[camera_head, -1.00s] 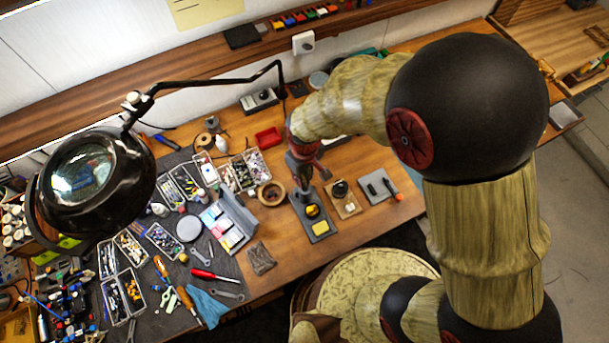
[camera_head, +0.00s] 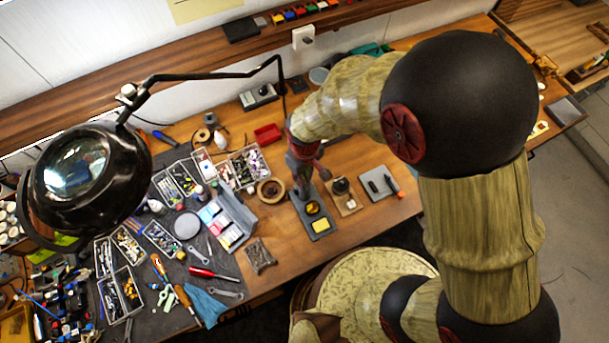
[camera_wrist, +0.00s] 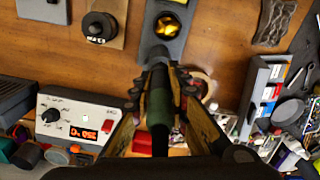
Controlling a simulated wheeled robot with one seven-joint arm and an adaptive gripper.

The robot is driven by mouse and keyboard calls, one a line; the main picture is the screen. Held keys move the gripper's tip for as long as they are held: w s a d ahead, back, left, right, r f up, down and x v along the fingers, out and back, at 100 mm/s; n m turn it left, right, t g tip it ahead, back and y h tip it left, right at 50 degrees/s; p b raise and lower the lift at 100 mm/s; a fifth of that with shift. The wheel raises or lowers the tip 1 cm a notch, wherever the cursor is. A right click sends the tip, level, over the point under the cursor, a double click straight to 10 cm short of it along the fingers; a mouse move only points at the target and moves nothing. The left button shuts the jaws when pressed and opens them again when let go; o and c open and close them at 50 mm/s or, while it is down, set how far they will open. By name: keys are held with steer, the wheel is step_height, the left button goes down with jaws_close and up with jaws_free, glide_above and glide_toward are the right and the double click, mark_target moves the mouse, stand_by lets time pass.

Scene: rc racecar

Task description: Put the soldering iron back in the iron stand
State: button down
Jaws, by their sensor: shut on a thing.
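The iron stand (camera_head: 320,226) is a grey base on the wooden bench, with a yellow sponge at its near end and a round cup of brass wool behind it. In the wrist view the stand (camera_wrist: 164,53) lies under and beyond my fingers, with the brass wool at the top. My gripper (camera_head: 302,183) is over the far end of the stand. It is shut on the soldering iron, whose dark green handle (camera_wrist: 159,104) runs between the fingers in the wrist view. The iron's tip and the stand's far end are hidden, so I cannot tell whether they touch.
A soldering station (camera_wrist: 80,122) with a lit display stands beside my gripper. A black knob on a tan board (camera_head: 349,207) and a grey plate (camera_head: 373,185) sit right of the stand. A round wooden bowl (camera_head: 271,190) and parts trays stand left. A magnifier lamp (camera_head: 90,175) hangs at left.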

steer(key=shift+f+b, duration=0.35)
steer(key=shift+f, duration=0.25)
steer(key=c, duration=1.6)
jaws_free()
steer(key=shift+c, duration=0.2)
steer(key=shift+o, duration=1.1)
steer(key=shift+o, duration=0.9)
steer(key=shift+r, duration=0.1)
steer(key=shift+r+p, duration=3.1)
steer(key=shift+r, duration=1.35)
